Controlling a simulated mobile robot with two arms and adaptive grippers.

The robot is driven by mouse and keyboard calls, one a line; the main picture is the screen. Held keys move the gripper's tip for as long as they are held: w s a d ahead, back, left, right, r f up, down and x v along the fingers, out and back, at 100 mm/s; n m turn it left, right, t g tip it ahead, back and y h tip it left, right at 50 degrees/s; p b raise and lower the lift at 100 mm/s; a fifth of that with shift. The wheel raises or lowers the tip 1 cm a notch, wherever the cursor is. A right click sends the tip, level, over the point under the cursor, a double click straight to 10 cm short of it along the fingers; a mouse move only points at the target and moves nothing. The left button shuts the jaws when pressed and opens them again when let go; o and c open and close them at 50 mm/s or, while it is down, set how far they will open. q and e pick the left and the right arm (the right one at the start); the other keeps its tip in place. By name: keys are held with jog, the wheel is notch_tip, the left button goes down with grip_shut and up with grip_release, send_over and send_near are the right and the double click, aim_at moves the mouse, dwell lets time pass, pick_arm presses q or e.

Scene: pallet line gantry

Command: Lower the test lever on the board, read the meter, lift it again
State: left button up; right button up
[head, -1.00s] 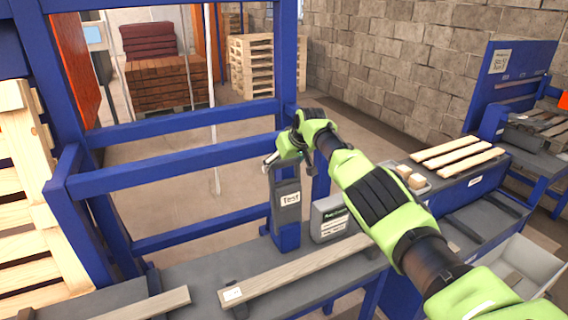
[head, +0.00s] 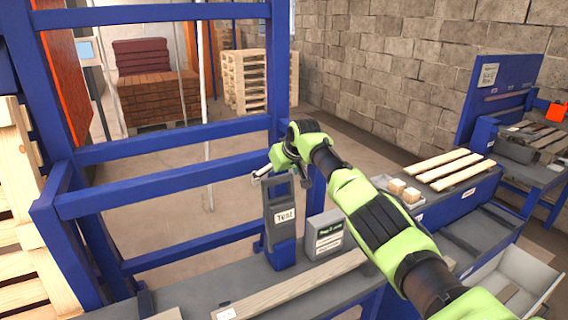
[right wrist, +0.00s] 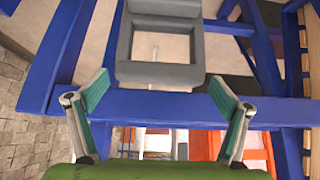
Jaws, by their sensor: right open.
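The test board (head: 282,244) is a dark grey and blue upright unit with a white "Test" label, standing at the back edge of the bench. A grey frame with a square opening tops it and shows large in the right wrist view (right wrist: 160,73); I cannot tell whether this frame is the lever. A grey meter box (head: 325,236) with a dark green display stands to its right; its reading is too small to make out. My right gripper (head: 263,175) is at the frame's top. Its open, empty fingers (right wrist: 162,90) spread either side below the frame in the wrist view. My left gripper is out of view.
Blue gantry beams (head: 170,200) stand close behind and left of the board. A long wooden plank (head: 290,288) lies on the bench in front. Wooden slats (head: 455,172) and small blocks (head: 404,190) lie to the right. An open grey bin (head: 515,270) is at the lower right.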

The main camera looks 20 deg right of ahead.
jog(key=v, duration=1)
jog(key=shift+w, duration=0.1)
